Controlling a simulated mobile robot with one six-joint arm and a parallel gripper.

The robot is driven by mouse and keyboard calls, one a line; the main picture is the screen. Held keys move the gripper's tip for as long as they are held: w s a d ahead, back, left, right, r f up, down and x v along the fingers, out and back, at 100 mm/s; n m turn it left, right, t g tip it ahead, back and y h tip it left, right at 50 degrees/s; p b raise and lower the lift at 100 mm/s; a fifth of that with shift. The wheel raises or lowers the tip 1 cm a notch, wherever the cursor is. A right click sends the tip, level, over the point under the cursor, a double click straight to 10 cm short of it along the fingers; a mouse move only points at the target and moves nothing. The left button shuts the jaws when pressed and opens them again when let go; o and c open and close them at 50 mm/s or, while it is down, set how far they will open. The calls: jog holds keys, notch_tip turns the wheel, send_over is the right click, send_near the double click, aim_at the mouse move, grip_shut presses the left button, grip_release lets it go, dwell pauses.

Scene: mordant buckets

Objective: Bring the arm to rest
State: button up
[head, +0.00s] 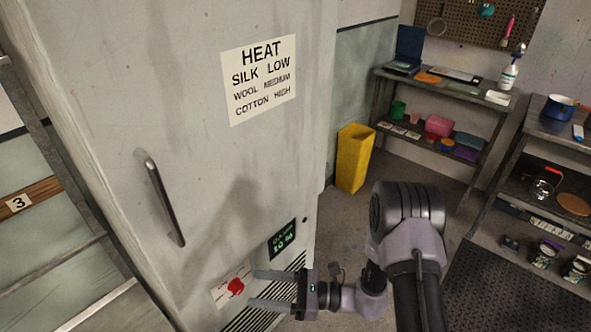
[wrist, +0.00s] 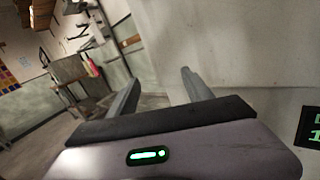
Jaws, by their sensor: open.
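My gripper (head: 268,289) is in front of the lower part of a tall grey cabinet in the head view. Its two fingers point left, apart from each other, with nothing between them. In the wrist view my gripper (wrist: 158,90) also shows its fingers spread and empty. My arm reaches in from the lower right and is bent. The cabinet (head: 190,120) has a vertical dark handle (head: 160,198) and a "HEAT" notice. I cannot tell whether the fingers touch the cabinet.
A yellow bin (head: 354,158) stands behind. A laden shelf unit (head: 440,90) is at the back, another at right. A dark mat (head: 500,295) lies on the floor. A ladder-like frame is at left.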

jog(key=s+d+r+n+g+h, duration=0.3)
jog(key=s+r+n+g+h, duration=0.3)
jog(key=s+r+n+h, duration=0.6)
jog(key=s+d+r+n+t+h, duration=0.1)
jog(key=d+r+n+t+h, duration=0.1)
jog(key=d+r+t, duration=0.3)
jog(key=s+d+r+n+t+h, duration=0.1)
jog(key=d+r+t+h, duration=0.1)
jog(key=d+r+t, duration=0.3)
jog(key=d, duration=0.4)
jog(key=shift+s+d+r+n+h, duration=0.35)
jog(key=shift+d+n+h, duration=0.05)
